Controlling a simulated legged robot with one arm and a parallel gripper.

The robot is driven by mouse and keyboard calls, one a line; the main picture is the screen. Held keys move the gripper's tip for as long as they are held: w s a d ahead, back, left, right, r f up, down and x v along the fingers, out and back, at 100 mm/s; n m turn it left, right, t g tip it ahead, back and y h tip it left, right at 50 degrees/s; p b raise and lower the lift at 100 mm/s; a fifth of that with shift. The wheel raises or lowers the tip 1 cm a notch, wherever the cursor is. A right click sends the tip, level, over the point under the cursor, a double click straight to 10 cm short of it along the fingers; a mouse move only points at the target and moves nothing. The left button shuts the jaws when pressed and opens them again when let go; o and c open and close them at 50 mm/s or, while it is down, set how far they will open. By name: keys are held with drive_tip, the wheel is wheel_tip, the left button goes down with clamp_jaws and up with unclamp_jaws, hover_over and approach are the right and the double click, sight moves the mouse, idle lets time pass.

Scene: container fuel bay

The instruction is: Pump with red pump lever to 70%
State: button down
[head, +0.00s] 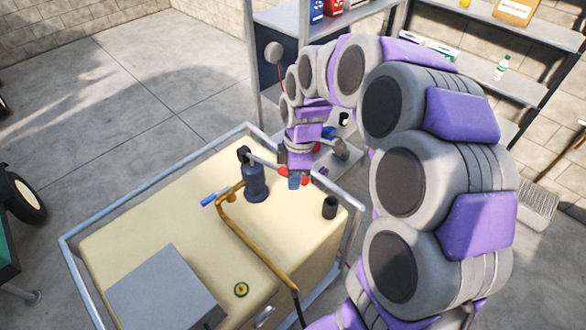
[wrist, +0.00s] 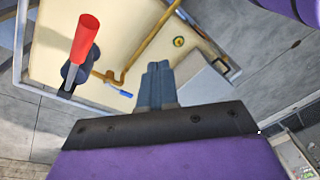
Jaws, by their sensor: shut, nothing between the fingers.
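The dark blue hand pump (head: 256,182) stands upright on the cream container top (head: 130,235). Its lever slants right from the pump head and ends in a red grip (head: 283,170), partly hidden by my gripper in the head view. The red lever grip (wrist: 85,38) is clear in the wrist view, pointing up over the pump body (wrist: 74,75). My gripper (head: 294,181) is at the lever's end in the head view. In the wrist view my gripper's fingers (wrist: 157,68) are together and empty, to the right of the red grip; contact cannot be told.
A metal rail (head: 95,222) frames the container. A brown pipe (head: 255,245) with a blue handle (head: 212,199), a grey box (head: 167,292), a round yellow-green fitting (head: 241,290) and a black cap (head: 330,207) are on top. Shelves (head: 480,65) stand behind.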

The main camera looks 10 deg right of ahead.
drive_tip(key=w+d+f+n+p, duration=0.1)
drive_tip(key=w+n+p, duration=0.1)
drive_tip(key=w, duration=0.2)
drive_tip(key=w+d+f+n+p, duration=0.1)
drive_tip(key=w+n+p, duration=0.1)
drive_tip(key=w, duration=0.2)
drive_tip(key=w+d+f+n+p, duration=0.1)
drive_tip(key=w+n+p, duration=0.2)
drive_tip(key=w, duration=0.1)
drive_tip(key=shift+w+f, duration=0.2)
drive_tip(key=shift+w, duration=0.05)
drive_tip(key=shift+w+d+f+n+p, duration=0.3)
drive_tip(key=shift+w+d+f+n, duration=0.1)
drive_tip(key=shift+w, duration=0.1)
drive_tip(key=shift+s+a+f+p, duration=0.1)
drive_tip(key=shift+a+f+p, duration=0.15)
drive_tip(key=shift+f, duration=1.5)
drive_tip(key=shift+s+a+f+p, duration=0.1)
drive_tip(key=shift+f+p, duration=0.1)
drive_tip(key=shift+f, duration=1.5)
